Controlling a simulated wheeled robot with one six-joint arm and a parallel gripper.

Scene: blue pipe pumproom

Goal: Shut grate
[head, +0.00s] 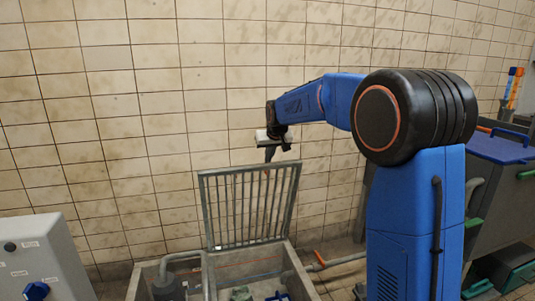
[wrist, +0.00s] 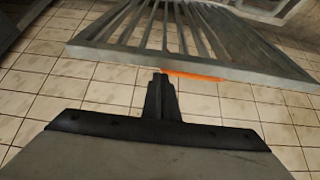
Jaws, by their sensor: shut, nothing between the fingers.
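The grate (head: 235,168) is a grey metal frame with several parallel bars. In the head view it stands open, nearly upright, at the back of the concrete pit (head: 301,277).
The pit holds a grey pump with a pipe (head: 167,287) and small green and blue items. A grey control box (head: 40,262) with a blue knob stands at left. A grey cart with a blue lid (head: 503,150) stands at right. An orange strip (wrist: 192,75) shows beside the rail.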

